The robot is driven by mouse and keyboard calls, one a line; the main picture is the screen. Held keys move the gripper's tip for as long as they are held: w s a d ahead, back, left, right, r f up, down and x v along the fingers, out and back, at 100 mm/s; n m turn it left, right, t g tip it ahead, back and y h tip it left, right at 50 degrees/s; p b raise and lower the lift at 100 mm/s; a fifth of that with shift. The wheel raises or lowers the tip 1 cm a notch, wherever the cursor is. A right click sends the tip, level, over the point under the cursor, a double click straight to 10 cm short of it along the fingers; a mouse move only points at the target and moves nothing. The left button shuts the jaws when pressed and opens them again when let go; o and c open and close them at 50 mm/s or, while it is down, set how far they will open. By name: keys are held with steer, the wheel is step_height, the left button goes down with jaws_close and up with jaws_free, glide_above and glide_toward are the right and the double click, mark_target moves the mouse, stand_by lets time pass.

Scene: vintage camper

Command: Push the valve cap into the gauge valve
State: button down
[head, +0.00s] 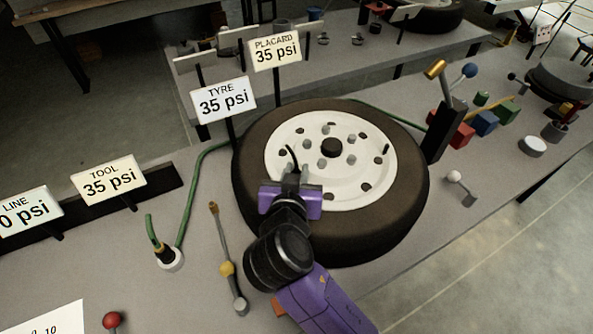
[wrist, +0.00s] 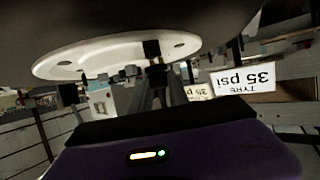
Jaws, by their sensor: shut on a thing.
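My gripper (head: 291,174) is over the near left part of the white wheel rim (head: 318,192), inside the dark tyre (head: 395,205). It is shut on a small dark piece, which I take to be the valve cap; the fingers mostly hide it. A thin dark curved stem (head: 291,154) stands just beyond the fingertips; I cannot tell whether they touch. In the wrist view, the fingers (wrist: 155,85) meet near a small black block (wrist: 152,48) in front of the pale rim (wrist: 110,55). No valve is clearly identifiable as the gauge valve.
The TYRE (head: 224,99) and PLACARD (head: 275,51) signs stand behind the tyre, both reading 35 psi. A green hose (head: 186,200) runs left of it. Coloured blocks (head: 485,122) lie at the right.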

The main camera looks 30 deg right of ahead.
steer(key=shift+f+b, duration=0.5)
steer(key=shift+f, duration=0.1)
stand_by(0.3)
steer(key=c, duration=1.2)
jaws_free()
steer(key=shift+b+v, duration=0.5)
steer(key=shift+v, duration=3.4)
steer(key=shift+r, duration=0.1)
